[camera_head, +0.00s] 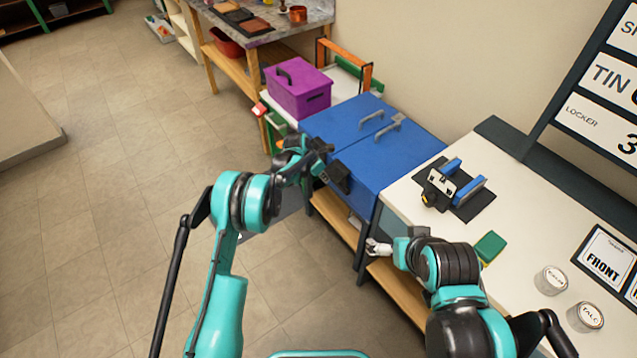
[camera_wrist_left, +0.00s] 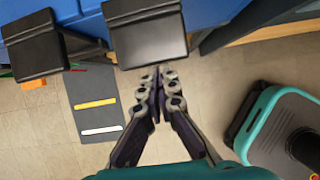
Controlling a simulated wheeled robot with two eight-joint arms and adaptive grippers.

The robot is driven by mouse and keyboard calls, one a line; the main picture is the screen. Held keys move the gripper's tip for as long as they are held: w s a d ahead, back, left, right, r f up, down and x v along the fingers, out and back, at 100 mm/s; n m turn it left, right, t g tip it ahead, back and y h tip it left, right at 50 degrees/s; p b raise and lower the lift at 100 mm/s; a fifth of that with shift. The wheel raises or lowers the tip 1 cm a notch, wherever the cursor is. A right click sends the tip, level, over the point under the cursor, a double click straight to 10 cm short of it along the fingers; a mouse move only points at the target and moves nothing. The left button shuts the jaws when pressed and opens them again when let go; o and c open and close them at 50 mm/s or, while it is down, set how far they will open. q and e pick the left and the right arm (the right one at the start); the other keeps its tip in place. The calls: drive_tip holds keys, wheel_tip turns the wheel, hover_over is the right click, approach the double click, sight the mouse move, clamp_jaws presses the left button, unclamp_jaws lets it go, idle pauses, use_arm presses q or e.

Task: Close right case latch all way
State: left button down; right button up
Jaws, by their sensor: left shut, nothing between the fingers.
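The blue case (camera_head: 370,140) stands on a wooden-shelved stand, its front facing my left arm. Its right latch (camera_head: 339,178) is a black plate that juts out from the front edge. In the left wrist view the right latch (camera_wrist_left: 145,36) is large at the top centre, and the other black latch (camera_wrist_left: 38,46) is to its left. My left gripper (camera_head: 320,168) is shut and empty. Its fingertips (camera_wrist_left: 160,74) are at the lower edge of the right latch; I cannot tell whether they touch. My right gripper (camera_head: 377,247) is low beside the white table, its fingers too small to read.
A purple box (camera_head: 298,92) stands behind the case to the left. The white table (camera_head: 420,205) on the right holds a black-and-blue fixture (camera_head: 455,188), a green sponge (camera_head: 490,246) and tins (camera_head: 551,280). The floor (camera_head: 90,220) on the left is clear.

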sight(333, 174)
use_arm(q)
drive_tip(key=shift+w+d+r, duration=0.7)
drive_tip(key=shift+d+r, duration=0.1)
drive_tip(key=shift+d, duration=0.05)
drive_tip(key=shift+r, duration=0.1)
drive_tip(key=shift+w+d, duration=0.1)
drive_tip(key=shift+d, duration=0.15)
